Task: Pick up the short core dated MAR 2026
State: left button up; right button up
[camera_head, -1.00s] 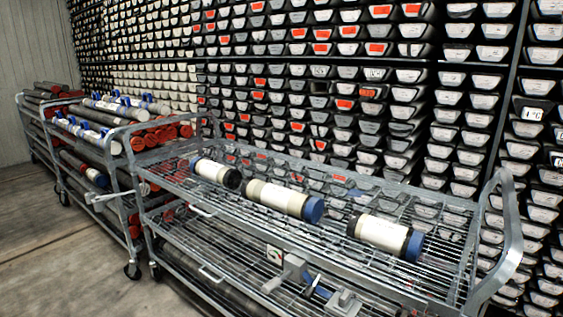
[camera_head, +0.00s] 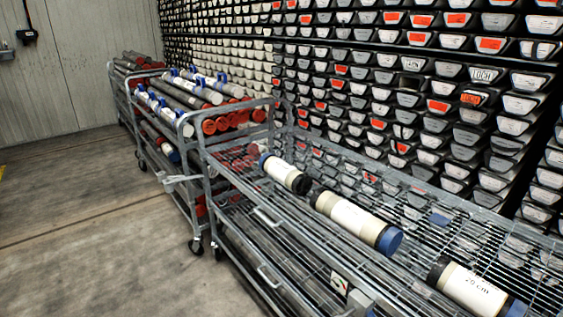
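Three short cores lie on the top wire shelf of the near cart. The left core (camera_head: 286,173) has a white label and a black end cap facing right. The middle core (camera_head: 352,220) has a white label and a blue end cap at its right. The right core (camera_head: 471,290) has a black band at its left, a blue cap at its right and a label reading about "20 cm". No MAR 2026 date is readable on any of them. Neither of my grippers is in view.
The near metal cart (camera_head: 262,217) has raised end rails and a lower shelf. A second cart (camera_head: 146,150) behind it carries long cores with red and blue ends. A wall of labelled core boxes (camera_head: 380,90) stands behind. Bare floor (camera_head: 90,230) is free at left.

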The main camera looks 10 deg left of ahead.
aim_at(300, 183)
jog(key=u, duration=0.3)
jog(key=k, duration=0.35)
jog(key=u, duration=0.9)
jog(key=k, duration=0.9)
jog(key=u, duration=0.75)
jog(key=i, duration=2.1)
jog(key=z, duration=0.55)
jog(key=i, duration=2.3)
jog(key=z, duration=1.95)
jog(key=i, duration=1.1)
jog(key=z, duration=1.1)
